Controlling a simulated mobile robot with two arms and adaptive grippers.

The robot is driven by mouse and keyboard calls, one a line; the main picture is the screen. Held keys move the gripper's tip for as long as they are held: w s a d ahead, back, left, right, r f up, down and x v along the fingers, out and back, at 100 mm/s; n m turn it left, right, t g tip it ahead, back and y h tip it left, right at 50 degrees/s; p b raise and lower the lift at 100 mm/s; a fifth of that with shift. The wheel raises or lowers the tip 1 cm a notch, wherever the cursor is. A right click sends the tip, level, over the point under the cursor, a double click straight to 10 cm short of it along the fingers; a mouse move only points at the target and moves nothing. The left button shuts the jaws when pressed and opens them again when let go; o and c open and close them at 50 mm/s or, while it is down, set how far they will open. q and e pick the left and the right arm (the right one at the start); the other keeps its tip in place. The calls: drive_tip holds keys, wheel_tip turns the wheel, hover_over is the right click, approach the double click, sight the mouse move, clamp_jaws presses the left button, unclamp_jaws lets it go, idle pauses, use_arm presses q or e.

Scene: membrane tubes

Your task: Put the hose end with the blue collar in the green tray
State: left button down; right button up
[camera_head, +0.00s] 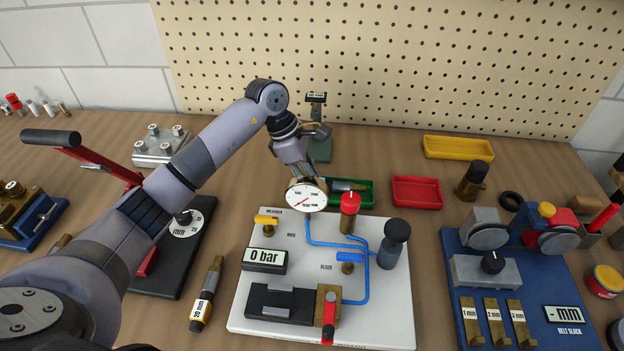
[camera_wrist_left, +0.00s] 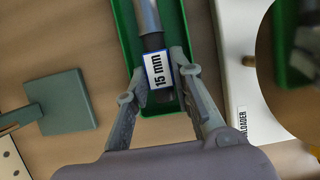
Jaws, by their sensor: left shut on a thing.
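The hose end with the blue collar (camera_wrist_left: 158,70), labelled 15 mm, is between the fingers of my left gripper (camera_wrist_left: 158,78), which is shut on it at the collar. Its grey metal part (camera_wrist_left: 148,17) points away from the gripper. The hose end lies within the outline of the green tray (camera_wrist_left: 126,30); I cannot tell whether it touches the floor of the tray. In the head view the green tray (camera_head: 368,198) stands behind the white board, and the hose end (camera_head: 346,186) shows partly inside it. The round gauge hides my left fingertips there. My right gripper is not in view.
The white board (camera_head: 400,300) with the gauge (camera_head: 306,197), red knob (camera_head: 350,200) and dark knob stands just in front of the tray. A red tray (camera_head: 417,192) is to the right, a yellow tray (camera_head: 458,148) further back. A 20 mm hose end (camera_head: 206,293) lies left of the board.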

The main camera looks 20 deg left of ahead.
use_arm(q)
drive_tip(key=shift+f, duration=0.85)
drive_tip(key=c, duration=1.7)
unclamp_jaws()
drive_tip(key=shift+o, duration=0.2)
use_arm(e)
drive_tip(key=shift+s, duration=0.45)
use_arm(q)
drive_tip(key=shift+r, duration=0.2)
drive_tip(key=shift+a+r, duration=0.2)
drive_tip(key=shift+r, duration=0.1)
drive_tip(key=b+v, duration=0.2)
drive_tip(key=v, duration=0.9)
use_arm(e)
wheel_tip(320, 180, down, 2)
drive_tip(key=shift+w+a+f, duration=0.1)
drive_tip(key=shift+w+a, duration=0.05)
